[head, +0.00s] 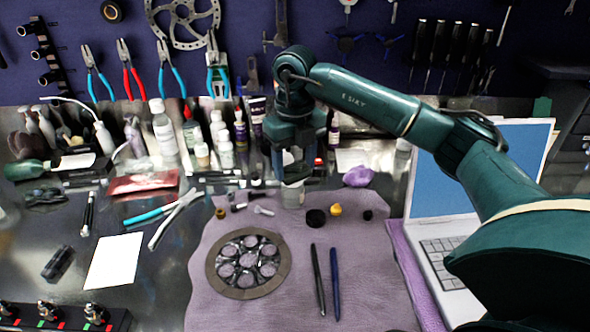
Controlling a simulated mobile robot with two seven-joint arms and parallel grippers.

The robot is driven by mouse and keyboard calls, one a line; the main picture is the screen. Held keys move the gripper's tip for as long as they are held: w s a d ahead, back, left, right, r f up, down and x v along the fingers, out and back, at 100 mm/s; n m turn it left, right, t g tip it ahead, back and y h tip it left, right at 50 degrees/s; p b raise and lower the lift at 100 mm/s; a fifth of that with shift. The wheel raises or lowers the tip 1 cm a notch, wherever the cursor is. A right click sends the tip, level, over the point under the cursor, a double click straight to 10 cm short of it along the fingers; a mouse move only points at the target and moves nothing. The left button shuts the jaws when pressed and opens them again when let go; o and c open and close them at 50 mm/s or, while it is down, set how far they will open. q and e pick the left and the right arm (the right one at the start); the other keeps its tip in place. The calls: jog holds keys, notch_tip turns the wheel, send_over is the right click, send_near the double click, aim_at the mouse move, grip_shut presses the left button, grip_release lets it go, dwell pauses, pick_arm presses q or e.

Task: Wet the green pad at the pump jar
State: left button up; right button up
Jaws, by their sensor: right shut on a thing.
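My right gripper (292,178) points down at the back edge of the purple mat. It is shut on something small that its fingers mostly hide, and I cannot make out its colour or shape. A pale, translucent jar (293,196) stands directly below the fingertips. It may be the pump jar, but its top is hidden by the gripper. I cannot tell whether the held thing touches the jar. I cannot make out the green pad. My left gripper is not in view.
The purple mat (365,265) holds a round metal part (248,264), two pens (327,280) and small caps. Bottles (164,128) crowd the back left. Pliers (175,217) and a white card (114,260) lie left. An open laptop (440,258) stands right, below my arm.

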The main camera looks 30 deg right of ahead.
aim_at(295, 167)
jog(key=shift+r, duration=0.25)
notch_tip(295, 167, up, 7)
jog(key=p, duration=0.5)
jog(key=shift+p, duration=0.35)
